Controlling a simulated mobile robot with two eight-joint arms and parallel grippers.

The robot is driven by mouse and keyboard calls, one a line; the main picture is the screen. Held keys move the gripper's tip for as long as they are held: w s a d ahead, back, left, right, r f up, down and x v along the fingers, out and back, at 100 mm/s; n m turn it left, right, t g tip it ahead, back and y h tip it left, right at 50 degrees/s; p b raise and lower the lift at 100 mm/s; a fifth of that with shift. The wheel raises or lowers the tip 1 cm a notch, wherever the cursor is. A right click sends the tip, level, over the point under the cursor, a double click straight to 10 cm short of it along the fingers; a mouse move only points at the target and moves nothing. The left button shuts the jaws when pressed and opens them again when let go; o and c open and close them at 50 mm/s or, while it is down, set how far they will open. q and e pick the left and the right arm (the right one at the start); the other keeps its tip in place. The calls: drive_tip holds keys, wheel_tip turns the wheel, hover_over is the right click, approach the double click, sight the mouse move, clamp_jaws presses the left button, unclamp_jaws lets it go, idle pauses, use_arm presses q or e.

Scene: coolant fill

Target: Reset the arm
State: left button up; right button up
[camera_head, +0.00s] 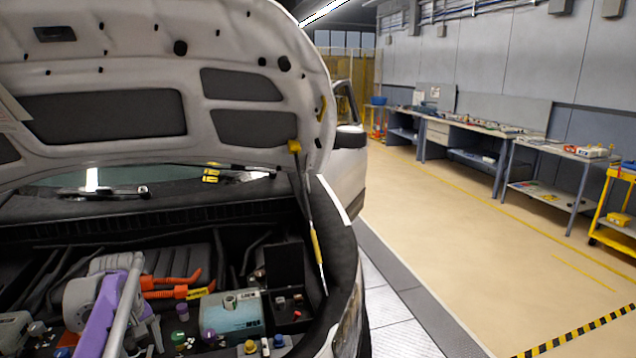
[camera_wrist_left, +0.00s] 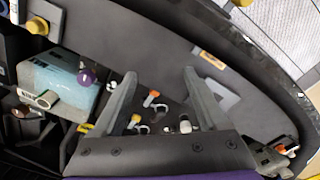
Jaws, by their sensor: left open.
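My left arm (camera_head: 105,310), purple and grey, reaches over the engine bay at the lower left of the head view. In the left wrist view my left gripper (camera_wrist_left: 157,78) is open, its two grey fingers spread with nothing held between them. A light blue tank (camera_head: 230,312) with an open-looking neck sits in the bay to the right of the arm. The tank also shows at the left of the wrist view (camera_wrist_left: 62,82), beside the left finger. A purple cap (camera_wrist_left: 87,75) is at its edge. My right gripper is not in view.
The raised hood (camera_head: 150,65) spans the upper left. A hood strut (camera_head: 316,240) stands at the bay's right side. Small orange and white parts (camera_wrist_left: 150,98) lie beneath the fingers. Workbenches (camera_head: 470,140) and a yellow cart (camera_head: 615,215) line the right wall; the floor between is clear.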

use_arm(q)
drive_tip(key=s+d+m+t, duration=0.1)
drive_tip(key=s+d+m, duration=0.15)
drive_tip(key=d, duration=0.45)
drive_tip(key=s+d+f+m+t, duration=0.2)
drive_tip(key=s+d+f+m, duration=0.2)
drive_tip(key=s+d, duration=0.3)
drive_tip(key=s+d+f+m+t+p, duration=0.1)
drive_tip(key=s+d+f+m, duration=0.3)
drive_tip(key=s+d, duration=0.4)
drive_tip(key=s+t, duration=0.1)
drive_tip(key=s, duration=0.4)
drive_tip(key=shift+s+f, duration=0.15)
drive_tip(key=shift+s, duration=0.25)
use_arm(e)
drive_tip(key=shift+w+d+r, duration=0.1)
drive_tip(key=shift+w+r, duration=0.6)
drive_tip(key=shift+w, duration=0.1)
